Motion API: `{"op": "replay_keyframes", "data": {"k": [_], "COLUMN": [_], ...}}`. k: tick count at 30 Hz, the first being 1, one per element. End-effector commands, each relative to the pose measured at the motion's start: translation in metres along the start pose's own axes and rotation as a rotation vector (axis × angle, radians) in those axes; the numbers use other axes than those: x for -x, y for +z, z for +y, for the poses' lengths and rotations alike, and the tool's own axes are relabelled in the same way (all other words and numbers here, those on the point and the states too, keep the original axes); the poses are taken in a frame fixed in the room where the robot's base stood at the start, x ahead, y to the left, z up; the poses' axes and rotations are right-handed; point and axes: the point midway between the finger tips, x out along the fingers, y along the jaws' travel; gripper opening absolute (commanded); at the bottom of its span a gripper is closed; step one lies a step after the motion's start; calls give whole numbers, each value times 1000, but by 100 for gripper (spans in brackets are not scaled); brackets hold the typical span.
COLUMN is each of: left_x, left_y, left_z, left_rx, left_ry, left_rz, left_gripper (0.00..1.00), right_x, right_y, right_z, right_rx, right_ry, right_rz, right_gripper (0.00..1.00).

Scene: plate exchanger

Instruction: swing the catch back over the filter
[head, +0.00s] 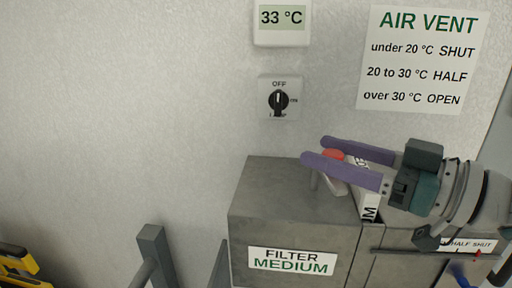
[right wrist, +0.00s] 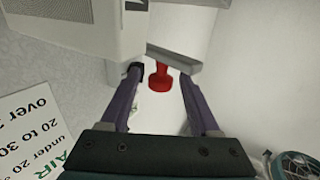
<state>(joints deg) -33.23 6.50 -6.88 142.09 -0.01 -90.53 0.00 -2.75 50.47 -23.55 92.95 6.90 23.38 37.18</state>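My right gripper (head: 317,150) reaches in from the right over the grey cabinet (head: 290,203), with its two purple fingers apart. A red knob (head: 333,154), apparently the end of the catch, shows between the fingers. It also shows between the fingers in the right wrist view (right wrist: 160,76), with a gap on each side. A pale metal bar (head: 333,184) beneath it is partly hidden by the near finger. A white block with lettering (head: 370,207), perhaps the filter, stands on the cabinet top behind the near finger. My left gripper is not in view.
The cabinet front has a FILTER MEDIUM label (head: 292,261). On the wall are a 33 °C display (head: 282,38), a rotary switch (head: 279,100) and an AIR VENT sign (head: 420,95). A yellow and black object (head: 20,266) is at lower left, beside a grey post (head: 152,250).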

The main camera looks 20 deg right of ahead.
Motion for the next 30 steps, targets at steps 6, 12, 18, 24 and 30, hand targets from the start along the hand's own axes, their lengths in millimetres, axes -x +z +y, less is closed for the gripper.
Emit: {"op": "replay_keyframes", "data": {"k": [6, 12, 18, 24, 30], "left_x": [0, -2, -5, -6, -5], "left_y": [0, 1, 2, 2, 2], "left_z": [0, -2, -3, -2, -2], "left_rx": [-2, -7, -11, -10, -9], "left_ry": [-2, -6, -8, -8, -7], "left_rz": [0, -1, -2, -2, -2], "left_gripper": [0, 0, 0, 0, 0], "right_x": [0, 11, 42, 72, 92], "right_y": [-1, 1, 3, 1, 0], "right_z": [0, 0, 0, -1, 0], "right_rx": [0, -1, -2, -1, 0], "right_ry": [-1, 0, 0, -1, 0], "right_rz": [2, 0, -5, -4, -1], "right_gripper": [64, 64, 64, 64, 64]}}
